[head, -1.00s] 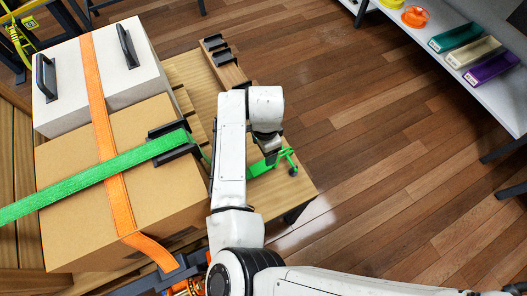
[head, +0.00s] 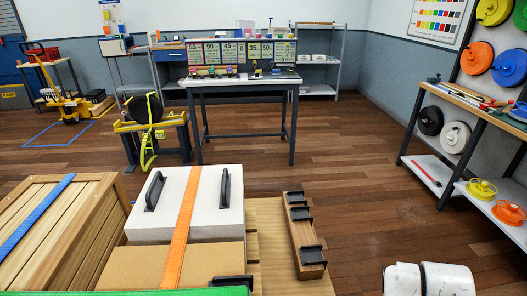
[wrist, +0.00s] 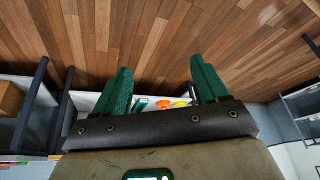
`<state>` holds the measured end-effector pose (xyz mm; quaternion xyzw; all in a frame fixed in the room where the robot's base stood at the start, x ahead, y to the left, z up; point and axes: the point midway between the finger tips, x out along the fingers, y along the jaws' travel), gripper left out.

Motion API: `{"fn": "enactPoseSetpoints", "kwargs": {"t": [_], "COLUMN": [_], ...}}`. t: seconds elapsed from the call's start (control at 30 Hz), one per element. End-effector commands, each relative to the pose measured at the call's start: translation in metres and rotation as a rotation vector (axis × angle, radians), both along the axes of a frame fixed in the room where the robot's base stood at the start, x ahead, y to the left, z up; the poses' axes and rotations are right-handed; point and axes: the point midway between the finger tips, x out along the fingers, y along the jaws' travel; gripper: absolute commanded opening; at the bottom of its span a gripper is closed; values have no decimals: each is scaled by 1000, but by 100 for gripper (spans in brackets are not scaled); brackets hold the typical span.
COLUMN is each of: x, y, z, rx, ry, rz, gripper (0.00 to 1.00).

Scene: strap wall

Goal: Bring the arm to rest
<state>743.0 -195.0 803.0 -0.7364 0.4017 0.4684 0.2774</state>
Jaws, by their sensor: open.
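My gripper (wrist: 160,85) shows in the wrist view with its two green fingers wide apart and nothing between them. Beyond the fingers are the wooden floor and a shelf with small coloured items. In the head view only a white part of my arm shows at the bottom right; the gripper is out of that picture. The arm is clear of the strapped load, where an orange strap (head: 187,215) runs over a white box (head: 210,217) and a cardboard box (head: 130,268). A green strap (head: 120,292) shows at the bottom edge.
A wooden crate (head: 90,235) with a blue strap stands at the left. A wooden block with black brackets (head: 304,235) lies right of the boxes. A shelf unit (head: 480,115) with discs stands at the right. A dark table (head: 243,84) stands at the back. Open floor (head: 370,190) lies between.

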Motion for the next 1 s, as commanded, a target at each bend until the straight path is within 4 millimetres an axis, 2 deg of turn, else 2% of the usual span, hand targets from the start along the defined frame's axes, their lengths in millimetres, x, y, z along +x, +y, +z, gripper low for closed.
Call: {"fn": "enactPoseSetpoints", "kwargs": {"t": [0.03, 0.1, 0.27, 0.4, 0.5, 0.6, 0.73, 1.0], "x": [-16, -35, -88, -142, -175, -198, -212, -213], "y": [-11, -13, 4, 41, 72, 97, 115, 118], "z": [2, 1, -15, -35, -45, -49, -52, -52], "rx": [-37, -69, -84, -24, 37, 89, 126, 131], "ry": [28, 68, 183, 271, 306, 319, 322, 323], "rz": [65, 179, 448, 681, 817, 911, 974, 985], "gripper": [73, 73, 73, 73, 73, 73, 73, 73]}}
